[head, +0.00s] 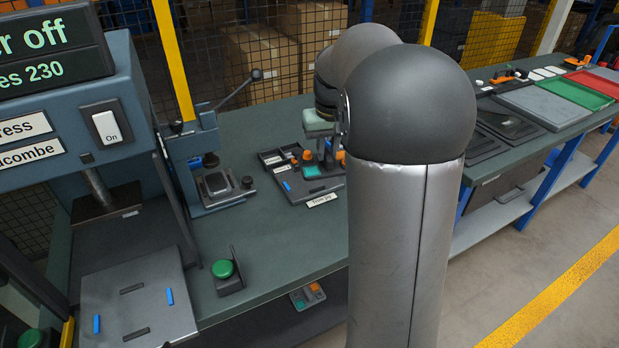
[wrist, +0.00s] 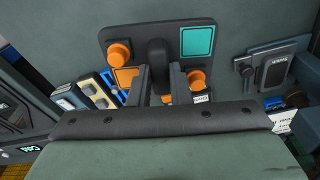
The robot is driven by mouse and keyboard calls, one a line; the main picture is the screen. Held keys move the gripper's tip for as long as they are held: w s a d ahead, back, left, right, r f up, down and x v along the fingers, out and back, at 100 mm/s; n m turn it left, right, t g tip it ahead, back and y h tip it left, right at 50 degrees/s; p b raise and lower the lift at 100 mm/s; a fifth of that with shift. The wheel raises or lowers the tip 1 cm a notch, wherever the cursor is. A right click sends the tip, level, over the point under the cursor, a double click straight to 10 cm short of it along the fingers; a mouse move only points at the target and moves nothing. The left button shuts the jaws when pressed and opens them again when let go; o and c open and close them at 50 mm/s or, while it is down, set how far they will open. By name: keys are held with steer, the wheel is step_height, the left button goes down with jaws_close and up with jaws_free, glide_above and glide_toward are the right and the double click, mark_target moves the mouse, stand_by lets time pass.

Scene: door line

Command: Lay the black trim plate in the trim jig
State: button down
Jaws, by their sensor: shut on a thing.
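The black trim plate (wrist: 130,38) is a dark flat panel with a teal square, orange knobs and a black central grip. My gripper (wrist: 160,70) is shut on that grip in the wrist view. In the head view my gripper (head: 328,152) is over the trim jig (head: 300,189), a grey base with a blue piece and a white label at its front. The plate's teal and orange parts show just above the jig there. My arm hides the jig's right side. I cannot tell whether the plate touches the jig.
A lever press (head: 215,185) stands left of the jig, with a green button (head: 223,268) in front. A black parts holder (head: 272,160) sits at the jig's back left. Trays, including a green tray (head: 575,93), lie on the right bench. Open bench lies before the jig.

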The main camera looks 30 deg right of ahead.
steer(key=w+a+n, duration=0.3)
steer(key=a, duration=0.6)
steer(key=w+d+f+p, duration=0.1)
steer(key=w+d+f, duration=0.1)
steer(key=d+f, duration=0.1)
steer(key=w+d+f+p, duration=0.2)
steer(key=w+d+f, duration=0.1)
steer(key=w+d+f+p, duration=0.1)
steer(key=w+d+f, duration=0.2)
steer(key=shift+w+d+f, duration=0.1)
steer(key=shift+d+f, duration=0.1)
steer(key=shift+w+d+f+p, duration=0.2)
steer(key=shift+f, duration=0.2)
steer(key=shift+w+d+f+p, duration=0.15)
steer(key=shift+d+f+p, duration=0.05)
steer(key=shift+f, duration=1.7)
steer(key=c, duration=1.8)
jaws_free()
steer(key=shift+f, duration=0.1)
steer(key=o, duration=0.5)
steer(key=shift+c, duration=0.2)
